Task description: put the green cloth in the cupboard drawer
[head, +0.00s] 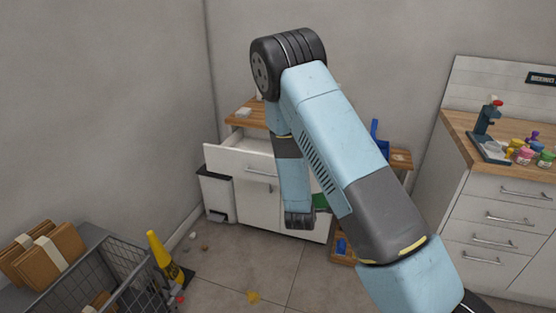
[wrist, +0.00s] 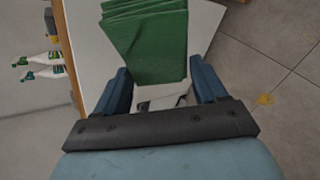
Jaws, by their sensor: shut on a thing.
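The folded green cloth (wrist: 150,42) is between the fingers of my gripper (wrist: 164,84) in the wrist view, and the gripper is shut on it. A small part of the cloth (head: 321,202) shows beside my arm in the head view. My gripper itself is mostly hidden behind the arm there, low in front of the white cupboard (head: 255,203). The cupboard's top drawer (head: 238,157) is pulled open, on the left under the wooden top. The cloth is apart from this drawer, lower and to its right. The drawer's right part is hidden by my arm.
A pale bin (head: 217,190) stands left of the cupboard. A yellow floor sign (head: 162,252) and a wire basket (head: 112,278) are at lower left. A counter with drawers (head: 500,217) stands at right. Small bits lie on the floor; the middle floor is mostly clear.

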